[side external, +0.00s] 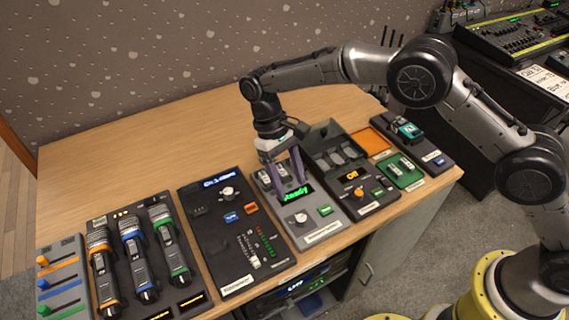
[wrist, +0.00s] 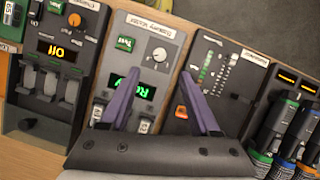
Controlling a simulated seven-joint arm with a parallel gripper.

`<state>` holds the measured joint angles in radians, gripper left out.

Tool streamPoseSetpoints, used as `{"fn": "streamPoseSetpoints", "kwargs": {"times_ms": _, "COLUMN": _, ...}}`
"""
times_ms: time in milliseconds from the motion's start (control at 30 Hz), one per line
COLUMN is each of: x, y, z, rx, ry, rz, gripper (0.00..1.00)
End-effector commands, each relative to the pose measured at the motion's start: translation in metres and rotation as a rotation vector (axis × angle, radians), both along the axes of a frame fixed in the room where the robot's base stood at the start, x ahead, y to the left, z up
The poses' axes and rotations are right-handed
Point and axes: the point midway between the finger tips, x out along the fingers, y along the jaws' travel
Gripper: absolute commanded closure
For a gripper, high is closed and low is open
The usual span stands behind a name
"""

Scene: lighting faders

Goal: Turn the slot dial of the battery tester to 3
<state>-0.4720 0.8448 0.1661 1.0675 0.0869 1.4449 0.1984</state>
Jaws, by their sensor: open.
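The battery tester (side external: 329,229) is a grey panel at the middle right of the bench. Its green display (side external: 297,194) reads "Ready". Its light round slot dial (side external: 300,218) sits toward the front, beside a green button (side external: 325,210). In the wrist view the dial (wrist: 159,54) shows just beyond the fingertips; its pointer setting is too small to read. My gripper (side external: 287,178) hangs over the back part of the tester, apart from the dial. In the wrist view my gripper (wrist: 160,73) is open and empty, and one finger covers part of the display.
Left of the tester is a dark panel (side external: 212,255) with a blue display, buttons and sliders. Right of it is a panel with an orange "Off" display (side external: 352,176) and a raised lid. The bench (side external: 125,155) behind is clear.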

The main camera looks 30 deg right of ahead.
Motion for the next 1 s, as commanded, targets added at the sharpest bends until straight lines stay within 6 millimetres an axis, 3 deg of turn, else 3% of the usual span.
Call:
{"fn": "streamPoseSetpoints", "kwargs": {"times_ms": 100, "x": 0.009, "y": 0.002, "z": 0.019, "rx": 0.002, "ry": -0.003, "rz": 0.000, "gripper": 0.37}}
{"fn": "streamPoseSetpoints", "kwargs": {"times_ms": 300, "x": 0.016, "y": 0.004, "z": 0.038, "rx": 0.000, "ry": 0.000, "rz": 0.000, "gripper": 0.37}}
{"fn": "streamPoseSetpoints", "kwargs": {"times_ms": 867, "x": 0.018, "y": 0.003, "z": 0.042, "rx": 0.000, "ry": 0.000, "rz": -0.003, "gripper": 0.37}}
{"fn": "streamPoseSetpoints", "kwargs": {"times_ms": 933, "x": 0.022, "y": -0.002, "z": 0.050, "rx": 0.007, "ry": -0.015, "rz": -0.015, "gripper": 0.37}}
{"fn": "streamPoseSetpoints", "kwargs": {"times_ms": 1000, "x": 0.028, "y": -0.009, "z": 0.071, "rx": 0.025, "ry": -0.052, "rz": -0.033, "gripper": 0.37}}
